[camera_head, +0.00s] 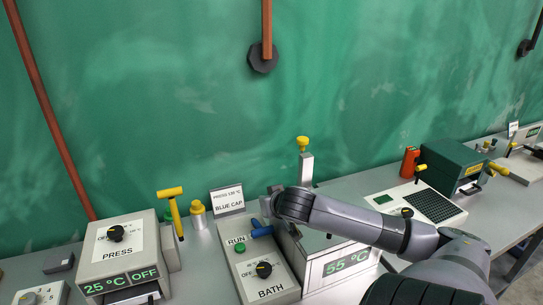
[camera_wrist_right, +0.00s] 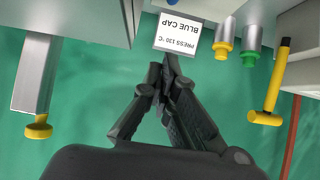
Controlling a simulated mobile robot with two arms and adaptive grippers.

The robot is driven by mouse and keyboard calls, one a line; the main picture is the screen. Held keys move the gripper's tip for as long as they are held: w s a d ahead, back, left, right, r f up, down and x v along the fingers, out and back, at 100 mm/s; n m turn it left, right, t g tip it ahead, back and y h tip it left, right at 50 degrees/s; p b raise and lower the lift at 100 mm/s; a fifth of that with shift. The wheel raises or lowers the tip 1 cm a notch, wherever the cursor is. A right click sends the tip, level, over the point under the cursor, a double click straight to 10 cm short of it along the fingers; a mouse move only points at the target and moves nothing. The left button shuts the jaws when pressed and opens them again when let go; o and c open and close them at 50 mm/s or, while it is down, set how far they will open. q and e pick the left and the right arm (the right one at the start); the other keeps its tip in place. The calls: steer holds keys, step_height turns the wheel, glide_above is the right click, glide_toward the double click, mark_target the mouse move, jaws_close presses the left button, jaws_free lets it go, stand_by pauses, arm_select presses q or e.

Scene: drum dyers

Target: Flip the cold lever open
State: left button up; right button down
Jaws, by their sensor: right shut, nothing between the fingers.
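A blue lever handle (camera_head: 262,232) lies tilted on the grey BATH unit (camera_head: 262,268), near its top edge; I take it to be the cold lever, though no label on it is readable. My right gripper (camera_head: 270,205) is just behind and above the blue handle, apart from it as far as I can tell. In the right wrist view the right gripper (camera_wrist_right: 165,75) has its fingers together and empty, in front of the BLUE CAP sign (camera_wrist_right: 184,35). The blue handle is not clearly visible there. My left gripper is not in view.
A yellow-topped post (camera_head: 303,145) rises behind my right arm. The BLUE CAP sign also shows in the head view (camera_head: 228,200). A yellow hammer-shaped tool (camera_head: 173,205) and the PRESS unit (camera_head: 118,250) stand left. A 55 °C tank (camera_head: 345,265) is right of the BATH unit.

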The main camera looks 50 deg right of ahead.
steer(key=s+a, duration=0.1)
steer(key=s, duration=0.1)
steer(key=s+a, duration=0.1)
steer(key=shift+s+b, duration=0.3)
steer(key=shift+s, duration=0.05)
steer(key=shift+a, duration=0.1)
stand_by(0.3)
